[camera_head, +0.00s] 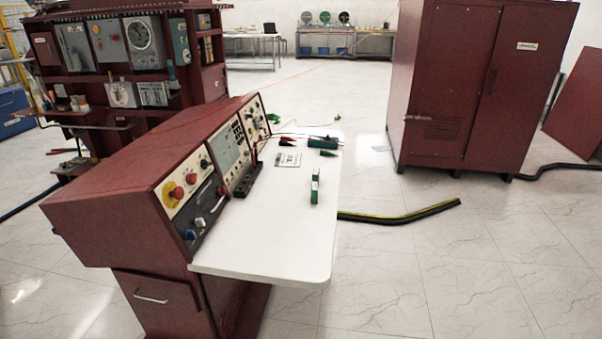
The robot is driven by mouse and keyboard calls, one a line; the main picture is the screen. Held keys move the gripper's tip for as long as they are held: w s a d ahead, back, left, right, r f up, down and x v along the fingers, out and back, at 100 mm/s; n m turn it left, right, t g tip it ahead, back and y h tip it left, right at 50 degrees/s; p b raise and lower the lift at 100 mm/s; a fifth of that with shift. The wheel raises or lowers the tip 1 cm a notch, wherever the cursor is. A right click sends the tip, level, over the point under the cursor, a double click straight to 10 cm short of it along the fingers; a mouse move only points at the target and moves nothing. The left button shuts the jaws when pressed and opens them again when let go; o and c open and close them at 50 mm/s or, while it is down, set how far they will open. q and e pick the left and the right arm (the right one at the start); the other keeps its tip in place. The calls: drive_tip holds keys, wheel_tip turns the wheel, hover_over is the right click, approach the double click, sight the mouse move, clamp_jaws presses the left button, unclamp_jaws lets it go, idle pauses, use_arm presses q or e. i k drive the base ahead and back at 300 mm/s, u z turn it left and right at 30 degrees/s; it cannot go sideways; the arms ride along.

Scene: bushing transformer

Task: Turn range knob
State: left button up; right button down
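A dark red control console (130,185) stands at the left centre with a sloped panel facing right. Its near panel section carries a red button on a yellow disc (176,193), a red knob (191,178) and a small dark knob (205,163). Below them, a black section holds a blue knob (190,234) and a pale knob (199,222). Further along are a meter screen (228,150) and a far section with small knobs (254,118). The labels are too small to read, so I cannot tell which is the range knob. Neither gripper is in view.
The white console tabletop (270,230) holds green items (315,187), a card (288,157) and a teal device (322,142). A tall red cabinet (480,80) stands at the right. A thick black cable (400,216) lies on the floor. The front right floor is clear.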

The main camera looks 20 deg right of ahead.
sight(204, 164)
drive_tip(key=z, duration=0.85)
drive_tip(key=i, duration=1.35)
drive_tip(key=z, duration=0.6)
drive_tip(key=k, duration=0.65)
drive_tip(key=u, duration=0.4)
